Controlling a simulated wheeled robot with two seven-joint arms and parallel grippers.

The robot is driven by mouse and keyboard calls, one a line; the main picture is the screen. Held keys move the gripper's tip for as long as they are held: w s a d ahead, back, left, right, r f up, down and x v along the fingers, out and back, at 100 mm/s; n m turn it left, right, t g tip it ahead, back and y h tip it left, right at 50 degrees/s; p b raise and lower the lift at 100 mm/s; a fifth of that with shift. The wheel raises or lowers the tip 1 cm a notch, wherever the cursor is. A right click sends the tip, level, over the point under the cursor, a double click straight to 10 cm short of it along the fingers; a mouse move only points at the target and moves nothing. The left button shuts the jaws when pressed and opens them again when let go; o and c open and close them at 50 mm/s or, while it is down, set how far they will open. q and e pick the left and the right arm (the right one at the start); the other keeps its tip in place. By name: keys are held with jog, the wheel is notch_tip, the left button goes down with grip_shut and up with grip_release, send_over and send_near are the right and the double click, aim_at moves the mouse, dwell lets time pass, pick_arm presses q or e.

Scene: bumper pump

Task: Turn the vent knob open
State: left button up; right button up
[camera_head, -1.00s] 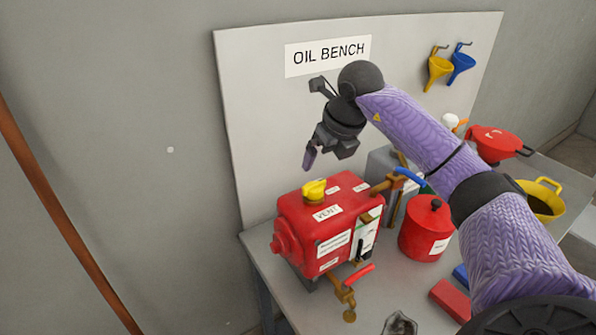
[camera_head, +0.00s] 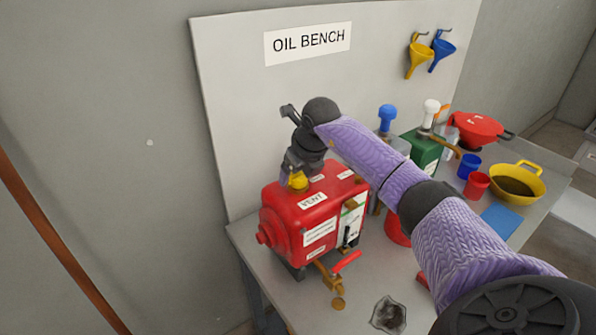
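The yellow vent knob (camera_head: 298,182) sits on top of the red tank (camera_head: 285,215), next to a white VENT label (camera_head: 312,200). My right gripper (camera_head: 300,172) points down at the knob from above, and its fingers overlap the knob's upper part in the picture. The fingertips are small and partly hidden, so I cannot tell whether they are closed on the knob or only around it. The knob's lower part shows below the gripper. My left gripper is not in view.
The tank stands on a grey bench (camera_head: 375,285) with a red-handled tap (camera_head: 345,262) at its front. A green can (camera_head: 424,150), red cup (camera_head: 476,185), blue cup (camera_head: 469,165) and yellow basin (camera_head: 517,182) stand to the right. A white OIL BENCH board (camera_head: 235,110) rises behind.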

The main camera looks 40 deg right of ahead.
jog(key=c, duration=0.4)
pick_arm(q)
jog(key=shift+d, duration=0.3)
pick_arm(e)
jog(key=n+y, duration=0.1)
jog(key=n, duration=0.1)
jog(key=shift+r+n, duration=0.1)
jog(key=shift+n, duration=0.3)
jog(key=n+y, duration=0.1)
jog(key=n, duration=0.2)
jog(key=shift+b, duration=0.3)
jog(key=shift+n+g+y+b, duration=0.3)
jog(key=shift+n+y, duration=0.2)
jog(key=shift+n, duration=0.7)
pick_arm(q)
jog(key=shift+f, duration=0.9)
pick_arm(e)
jog(key=shift+n+y, duration=0.3)
jog(key=shift+n, duration=0.5)
pick_arm(q)
jog(key=shift+b, duration=0.3)
